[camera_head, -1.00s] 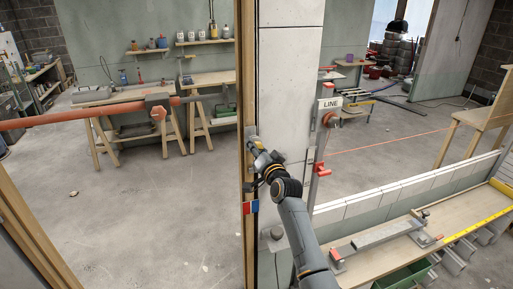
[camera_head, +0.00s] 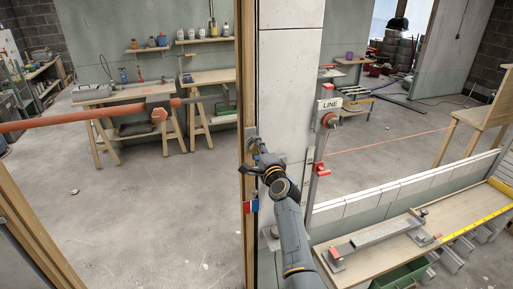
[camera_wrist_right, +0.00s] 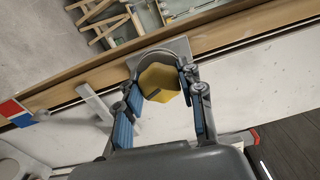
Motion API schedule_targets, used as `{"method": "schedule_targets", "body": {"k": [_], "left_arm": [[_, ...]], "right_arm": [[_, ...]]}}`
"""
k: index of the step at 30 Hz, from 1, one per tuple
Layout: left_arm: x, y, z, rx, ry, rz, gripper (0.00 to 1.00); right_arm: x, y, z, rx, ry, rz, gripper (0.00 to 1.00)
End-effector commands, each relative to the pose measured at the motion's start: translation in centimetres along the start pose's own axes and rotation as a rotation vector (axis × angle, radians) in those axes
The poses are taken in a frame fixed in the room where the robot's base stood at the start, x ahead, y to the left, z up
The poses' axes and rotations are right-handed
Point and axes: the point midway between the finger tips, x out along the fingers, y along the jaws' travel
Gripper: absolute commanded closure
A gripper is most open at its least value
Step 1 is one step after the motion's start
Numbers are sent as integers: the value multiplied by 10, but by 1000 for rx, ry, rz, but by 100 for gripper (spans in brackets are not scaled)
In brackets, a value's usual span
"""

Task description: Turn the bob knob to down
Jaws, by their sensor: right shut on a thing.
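A yellow knob (camera_wrist_right: 160,84) with a dark mark on its face sits in front of a grey metal plate (camera_wrist_right: 178,47) by the wooden post. I take it to be the bob knob; no label on it is readable. My right gripper (camera_wrist_right: 163,80) is around it, with one blue-padded finger on each side, shut on it. In the head view my right gripper (camera_head: 256,150) is at the post beside the white wall panel, and my own wrist hides most of the knob. My left gripper is not in view.
A red-and-blue marker (camera_head: 251,207) is on the post below my gripper. Right of the panel stands an upright rail with a LINE sign (camera_head: 330,103) and red fittings. A wooden bench (camera_head: 385,262) is at lower right. A long red bar (camera_head: 70,121) crosses at left.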

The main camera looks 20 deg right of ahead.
Motion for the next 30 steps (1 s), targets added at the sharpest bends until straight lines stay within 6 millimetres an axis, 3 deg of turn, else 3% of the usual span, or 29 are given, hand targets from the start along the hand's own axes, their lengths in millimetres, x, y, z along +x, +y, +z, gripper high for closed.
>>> {"method": "schedule_targets", "body": {"k": [12,29,30], "left_arm": [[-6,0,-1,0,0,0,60],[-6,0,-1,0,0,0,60],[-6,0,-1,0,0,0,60]], "right_arm": [[0,0,0,200,3,0,94],[0,1,0,230,4,0,94],[0,1,0,230,4,0,58]]}}
